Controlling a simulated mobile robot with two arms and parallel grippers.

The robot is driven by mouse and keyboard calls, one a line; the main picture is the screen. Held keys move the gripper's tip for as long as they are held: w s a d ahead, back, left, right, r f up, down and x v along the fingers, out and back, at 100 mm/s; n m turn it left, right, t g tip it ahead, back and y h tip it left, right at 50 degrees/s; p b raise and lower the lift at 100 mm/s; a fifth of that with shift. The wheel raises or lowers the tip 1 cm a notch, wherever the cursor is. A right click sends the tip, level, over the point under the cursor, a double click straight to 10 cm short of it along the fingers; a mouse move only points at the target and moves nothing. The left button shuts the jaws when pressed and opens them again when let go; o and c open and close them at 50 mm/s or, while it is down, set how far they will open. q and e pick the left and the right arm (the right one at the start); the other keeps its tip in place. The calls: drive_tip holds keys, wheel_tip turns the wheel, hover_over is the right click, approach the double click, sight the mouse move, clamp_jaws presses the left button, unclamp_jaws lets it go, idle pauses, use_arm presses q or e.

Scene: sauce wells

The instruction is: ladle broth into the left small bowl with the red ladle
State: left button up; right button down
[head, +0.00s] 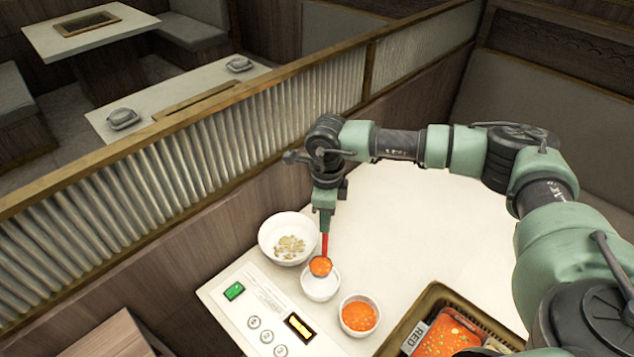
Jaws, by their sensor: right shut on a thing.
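My right gripper (325,208) is shut on the red ladle (325,245), whose handle hangs almost straight down. The ladle's head holds orange-red broth (320,265) and is at the left small bowl (320,290), over its back part. The left small bowl is white; its visible inside looks pale, and the ladle hides part of it. I cannot tell whether the ladle touches it. A second small white bowl (345,325) to its right holds orange-red broth. The pot (393,335) at the lower right holds orange-red broth behind a RED label. My left gripper is out of view.
A larger white bowl (265,240) with pale pieces stands behind and left of the small bowls. A control panel (268,318) with a green display lies in front on the table. A ribbed partition (210,140) borders the table's left side. The table's back right (430,230) is clear.

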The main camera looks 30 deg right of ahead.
drive_tip(key=shift+w+d+m, duration=0.3)
drive_tip(key=shift+d+m, duration=0.05)
drive_tip(key=shift+m, duration=0.35)
drive_tip(key=shift+s+f+b, duration=0.1)
drive_tip(key=shift+f+b, duration=0.2)
drive_tip(key=shift+f, duration=0.5)
wheel_tip(320, 180, down, 3)
drive_tip(key=shift+r+b, duration=0.15)
drive_tip(key=shift+b, duration=1)
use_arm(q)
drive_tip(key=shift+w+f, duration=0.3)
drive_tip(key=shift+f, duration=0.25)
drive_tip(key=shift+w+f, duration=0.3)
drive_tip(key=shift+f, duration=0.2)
